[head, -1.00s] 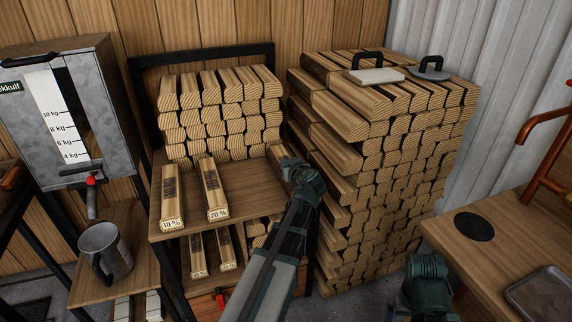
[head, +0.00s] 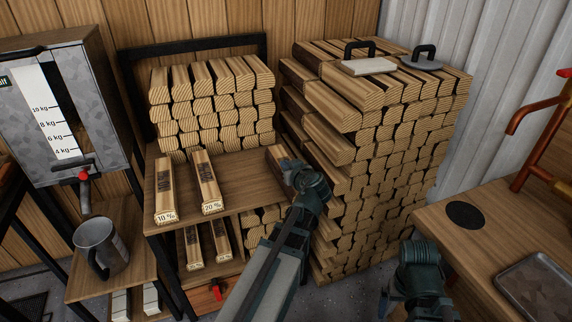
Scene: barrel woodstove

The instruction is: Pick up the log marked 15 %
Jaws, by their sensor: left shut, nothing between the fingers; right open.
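On the upper shelf lie a log marked 10 % (head: 164,190) and, to its right, a log marked 20 % (head: 206,183). A third log (head: 276,154) lies at the shelf's right side, partly covered by my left gripper; its end mark is hidden, so I cannot read 15 % on it. My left gripper (head: 292,166) is shut and empty, over or close beside that log; its fingertips are mostly hidden behind the wrist. My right gripper (head: 418,252) is open and empty at the lower right, left of the workbench, its fingers hard to make out.
Split logs (head: 212,108) are stacked at the back of the shelf (head: 235,178). A tall log pile (head: 390,160) stands close right of my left gripper. A metal mug (head: 95,245) stands at left, a workbench (head: 450,240) at right.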

